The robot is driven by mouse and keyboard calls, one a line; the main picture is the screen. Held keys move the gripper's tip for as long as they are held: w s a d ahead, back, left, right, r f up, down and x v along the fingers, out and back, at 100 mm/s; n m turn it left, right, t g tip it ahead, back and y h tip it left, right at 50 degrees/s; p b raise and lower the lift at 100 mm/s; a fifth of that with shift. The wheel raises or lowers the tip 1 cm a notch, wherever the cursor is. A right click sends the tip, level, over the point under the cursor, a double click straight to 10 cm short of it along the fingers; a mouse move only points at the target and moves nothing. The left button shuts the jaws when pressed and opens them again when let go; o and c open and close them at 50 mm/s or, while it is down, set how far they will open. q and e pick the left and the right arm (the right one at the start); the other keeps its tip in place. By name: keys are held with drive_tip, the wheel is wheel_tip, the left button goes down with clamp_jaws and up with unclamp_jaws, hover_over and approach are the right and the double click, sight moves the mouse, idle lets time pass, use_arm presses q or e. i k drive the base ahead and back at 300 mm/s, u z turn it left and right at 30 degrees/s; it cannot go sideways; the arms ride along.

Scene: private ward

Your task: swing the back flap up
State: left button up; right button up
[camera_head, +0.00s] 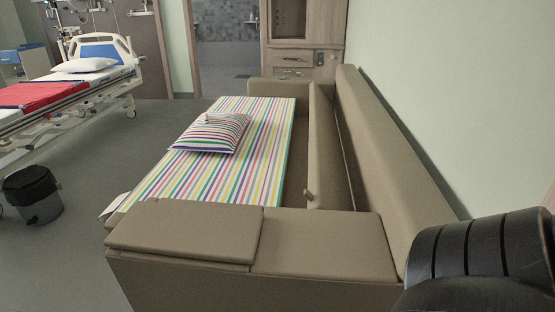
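A tan sofa bed (320,242) fills the middle of the view, seen from one armrest end. Its back flap appears to be the long tan panel (325,150) between the striped mattress (240,178) and the tall fixed backrest (375,150). The panel stands up at a tilt, with gaps on both sides. A small knob (309,194) shows at its near end. The panel's lower edge is hidden by the near armrest. Neither gripper shows. A black ribbed link of my arm is at the lower right, clear of the panel in the picture.
A striped pillow (212,132) lies on the mattress. A pale wall (450,90) runs close behind the backrest. A hospital bed (75,80) and a dark waste bin (33,194) stand to the left. Open floor (95,175) lies between them and the sofa.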

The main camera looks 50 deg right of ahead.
sight(328, 189)
drive_tip(key=i, duration=0.5)
drive_tip(key=z, duration=1.2)
